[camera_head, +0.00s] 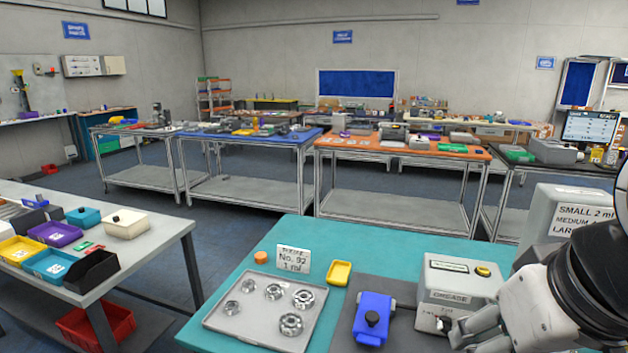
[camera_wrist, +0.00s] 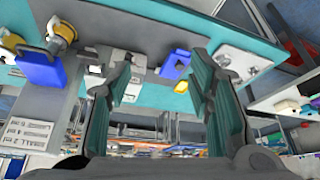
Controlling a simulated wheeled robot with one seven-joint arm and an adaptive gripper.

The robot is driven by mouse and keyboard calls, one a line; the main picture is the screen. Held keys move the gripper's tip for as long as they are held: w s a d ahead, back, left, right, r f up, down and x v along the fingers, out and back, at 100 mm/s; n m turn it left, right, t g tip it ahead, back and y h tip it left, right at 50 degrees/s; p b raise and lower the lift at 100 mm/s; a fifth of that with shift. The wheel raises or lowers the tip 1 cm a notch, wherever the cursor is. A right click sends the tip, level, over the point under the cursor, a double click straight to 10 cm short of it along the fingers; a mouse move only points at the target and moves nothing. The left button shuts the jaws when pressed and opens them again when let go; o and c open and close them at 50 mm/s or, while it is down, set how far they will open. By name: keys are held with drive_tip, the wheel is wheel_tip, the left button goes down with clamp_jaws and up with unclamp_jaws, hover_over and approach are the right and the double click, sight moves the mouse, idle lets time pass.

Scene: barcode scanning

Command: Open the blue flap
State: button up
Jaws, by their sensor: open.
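A blue box-like piece with a black knob (camera_head: 373,318) sits on the dark grey mat at the front of the teal table. It is the likeliest blue flap, and it looks closed. It also shows in the wrist view (camera_wrist: 176,64), beside the yellow tray. A second blue panel with a handle (camera_wrist: 42,71) shows at the left of the wrist view. My gripper (camera_head: 449,330) is at the right, in front of the grey GREASE box (camera_head: 455,283), to the right of the blue piece and apart from it. In the wrist view its fingers (camera_wrist: 163,75) are spread and empty.
A grey tray of metal bearings (camera_head: 270,308), a yellow tray (camera_head: 340,273), an orange cap (camera_head: 261,257) and a sign card (camera_head: 293,260) are on the teal table. A grey box with size labels (camera_head: 560,212) stands behind my arm. A side table with bins is at left.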

drive_tip(key=shift+s+f, duration=0.1)
drive_tip(key=shift+s, duration=0.05)
drive_tip(key=c, duration=0.4)
drive_tip(key=shift+w+n, duration=0.25)
drive_tip(key=shift+n, duration=0.15)
drive_tip(key=c, duration=0.5)
drive_tip(key=w+n, duration=0.1)
drive_tip(key=n, duration=0.1)
drive_tip(key=w+n+p, duration=0.1)
drive_tip(key=w+n, duration=0.3)
drive_tip(key=shift+w+a+n+g+h, duration=0.1)
drive_tip(key=shift+a+n+g+h, duration=0.2)
drive_tip(key=shift+n+g, duration=0.1)
clamp_jaws()
drive_tip(key=n+g+h+p, duration=0.15)
drive_tip(key=n+p, duration=0.25)
drive_tip(key=n, duration=2.1)
hover_over(369, 339)
drive_tip(key=s+a, duration=0.2)
drive_tip(key=s, duration=0.1)
wheel_tip(369, 339, down, 15)
drive_tip(key=shift+g+y, duration=0.25)
drive_tip(key=shift+y, duration=0.1)
drive_tip(key=x, duration=0.9)
drive_tip(key=shift+w+d+f+p, duration=0.1)
drive_tip(key=shift+w+d+p, duration=0.05)
drive_tip(key=shift+p, duration=0.15)
